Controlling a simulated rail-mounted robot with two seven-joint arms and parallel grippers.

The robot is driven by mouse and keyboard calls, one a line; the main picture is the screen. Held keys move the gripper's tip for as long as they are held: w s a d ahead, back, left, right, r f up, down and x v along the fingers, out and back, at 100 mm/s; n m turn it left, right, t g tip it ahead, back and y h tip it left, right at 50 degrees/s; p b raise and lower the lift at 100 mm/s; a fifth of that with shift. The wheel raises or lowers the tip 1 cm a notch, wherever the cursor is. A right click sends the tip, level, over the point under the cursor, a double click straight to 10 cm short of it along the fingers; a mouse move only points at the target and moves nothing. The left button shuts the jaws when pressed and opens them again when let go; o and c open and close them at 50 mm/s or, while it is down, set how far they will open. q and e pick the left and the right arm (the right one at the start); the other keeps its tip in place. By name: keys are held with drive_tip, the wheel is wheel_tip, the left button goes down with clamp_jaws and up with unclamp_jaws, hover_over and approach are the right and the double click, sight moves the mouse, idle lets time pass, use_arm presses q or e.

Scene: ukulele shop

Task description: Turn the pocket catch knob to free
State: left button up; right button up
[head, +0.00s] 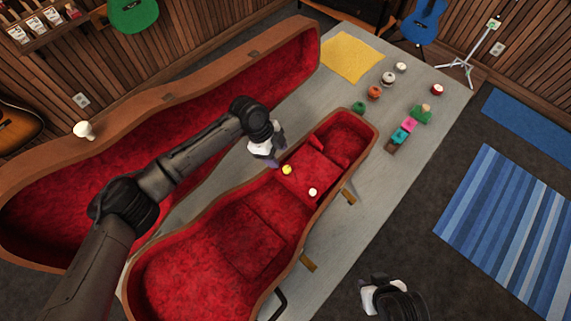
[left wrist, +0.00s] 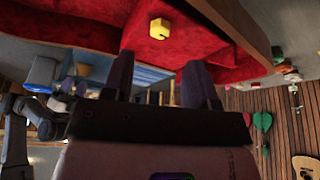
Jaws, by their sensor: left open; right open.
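The open instrument case (head: 375,135) lies on the table with its red-lined pocket lid (head: 308,173) closed near the neck end. A small yellow knob (head: 286,169) sits at the lid's left edge, and a white knob (head: 313,192) sits on its lower right. I cannot tell from looks alone which is the catch knob. In the left wrist view the yellow knob (left wrist: 160,28) looks blocky, with a dark notch. My left gripper (head: 270,160) is open and empty, just left of the yellow knob and apart from it; its fingers (left wrist: 158,82) show spread. My right gripper (head: 370,297) is open and empty, beyond the table's right edge.
The raised case lid (head: 205,82) stands behind my left arm. Latches (head: 308,262) stick out on the case's right side.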

sight(286, 168)
use_arm(q)
drive_tip(key=shift+x, duration=3.4)
drive_tip(key=c, duration=0.9)
